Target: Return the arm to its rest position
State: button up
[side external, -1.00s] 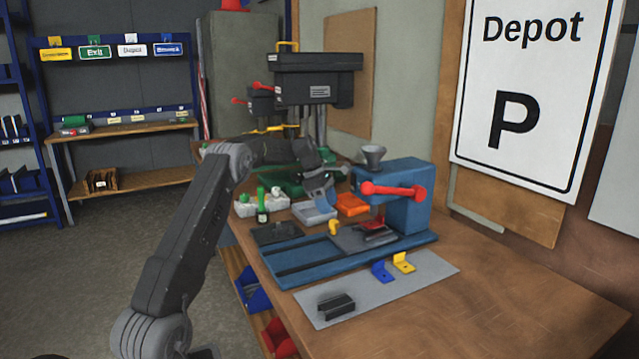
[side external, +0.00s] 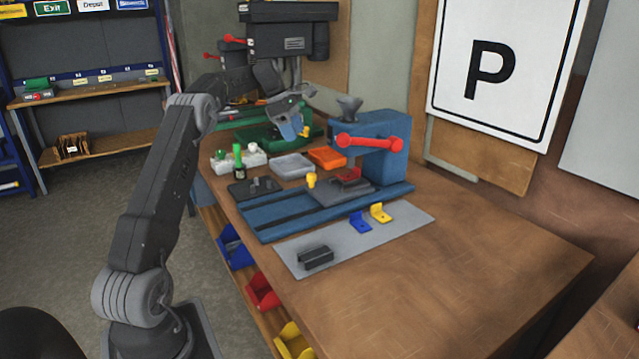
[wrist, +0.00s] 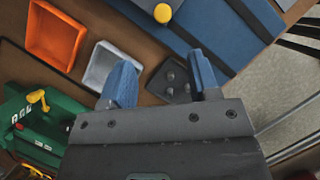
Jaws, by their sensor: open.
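My gripper (side external: 292,128) is raised above the back part of the wooden bench (side external: 480,250), near the green machine. Its blue fingers point down. In the wrist view my gripper (wrist: 163,85) has its two blue fingers apart with nothing between them. Beyond the fingertips lie a grey tray (wrist: 108,66), an orange tray (wrist: 55,35) and a dark plate with round studs (wrist: 172,78). The gripper touches none of these as far as I can see.
A blue press (side external: 375,150) with a red handle stands on the bench. A grey mat (side external: 400,237) carries a blue bracket (side external: 361,222), a yellow bracket (side external: 380,212) and a dark block (side external: 316,257). A green machine (wrist: 38,125) is close to the gripper. The bench's right front is clear.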

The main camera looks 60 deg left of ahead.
jog(key=s+d+r+m+y, duration=0.1)
jog(key=s+d+r+m, duration=0.2)
jog(key=d, duration=0.6)
jog(key=d+r+m, duration=0.3)
jog(key=d+m, duration=0.2)
jog(key=d, duration=0.3)
jog(key=s+d+r+m+y, duration=0.1)
jog(key=s+d+r+m, duration=0.2)
jog(key=d, duration=0.6)
jog(key=s+d+f+m+t, duration=0.1)
jog(key=s+d+f+m, duration=0.3)
jog(key=s+d+m, duration=0.3)
jog(key=s+d+f+m+t+y, duration=0.1)
jog(key=s+d+f+m, duration=0.3)
jog(key=s+d+m, duration=0.4)
jog(key=s+m, duration=0.1)
jog(key=s, duration=0.3)
jog(key=shift+s, duration=0.15)
